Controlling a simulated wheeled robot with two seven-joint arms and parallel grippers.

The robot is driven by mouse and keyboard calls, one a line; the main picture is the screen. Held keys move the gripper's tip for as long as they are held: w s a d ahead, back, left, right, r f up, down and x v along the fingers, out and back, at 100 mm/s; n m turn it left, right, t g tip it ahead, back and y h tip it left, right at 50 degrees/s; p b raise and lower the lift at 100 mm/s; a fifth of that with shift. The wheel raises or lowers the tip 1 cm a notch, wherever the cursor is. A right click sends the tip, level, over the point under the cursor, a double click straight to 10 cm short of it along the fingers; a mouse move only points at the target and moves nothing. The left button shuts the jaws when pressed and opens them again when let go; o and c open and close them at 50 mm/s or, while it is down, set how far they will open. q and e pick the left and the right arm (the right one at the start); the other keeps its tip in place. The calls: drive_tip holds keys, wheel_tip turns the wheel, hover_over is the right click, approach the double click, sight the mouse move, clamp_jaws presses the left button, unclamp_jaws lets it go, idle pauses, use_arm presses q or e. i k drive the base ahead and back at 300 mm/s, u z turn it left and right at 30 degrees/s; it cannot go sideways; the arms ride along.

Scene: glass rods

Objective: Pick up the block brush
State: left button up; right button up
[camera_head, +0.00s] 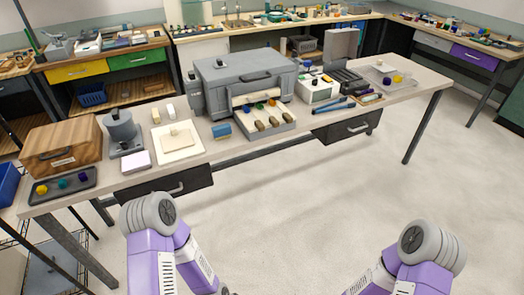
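A small blue block (221,131) lies near the front edge of the long table, between the pale square board and the grey kiln-like box. It may be the block brush, but bristles are too small to make out. Two small upright pale blocks (156,115) stand behind the board, and I cannot tell what they are. My two purple arms show at the bottom of the head view, well short of the table. Both grippers are outside the picture.
The long table (222,154) carries a wooden box (62,146), a grey pot-like device (122,131), a pale board (178,142), a large grey box (245,80) and a tray of rods (263,122). Drawers hang under its front edge. The floor before it is clear.

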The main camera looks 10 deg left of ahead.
sight(222, 132)
drive_tip(key=z, duration=0.9)
drive_tip(key=i, duration=0.4)
drive_tip(key=u, duration=0.8)
drive_tip(key=i, duration=1.05)
drive_tip(key=u, duration=1)
